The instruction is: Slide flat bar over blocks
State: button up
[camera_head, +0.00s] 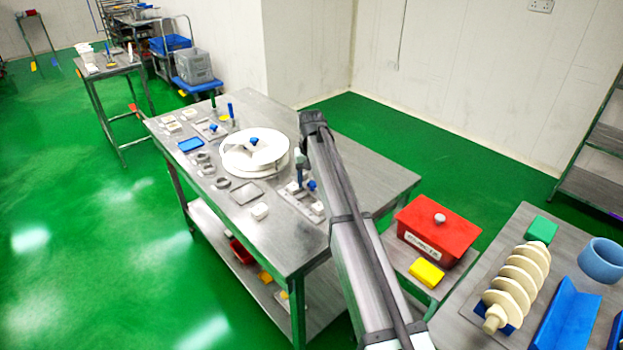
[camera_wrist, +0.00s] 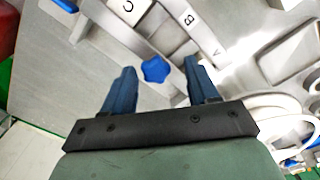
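My gripper (camera_wrist: 160,85) is open, with its two blue fingers apart and a blue star-shaped knob (camera_wrist: 155,69) showing between them. I cannot tell whether the fingers touch it. White blocks, one marked C (camera_wrist: 130,8) and a piece marked B and A (camera_wrist: 195,30), lie beyond the fingertips. A light grey flat bar (camera_wrist: 112,30) runs diagonally beside the C block. In the head view my gripper (camera_head: 300,158) is over the right part of the steel table, above a small fixture (camera_head: 318,208) with blue knobs. My arm hides part of that area.
A round white disc part (camera_head: 255,152) stands left of my gripper on the steel table (camera_head: 360,165). A red box (camera_head: 438,230) and yellow block (camera_head: 426,272) are right of my arm. The table's right end is clear.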

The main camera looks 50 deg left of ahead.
aim_at(311, 182)
notch_tip(311, 182, up, 14)
dwell(0.8)
jog(key=shift+w+f, duration=0.1)
dwell(0.4)
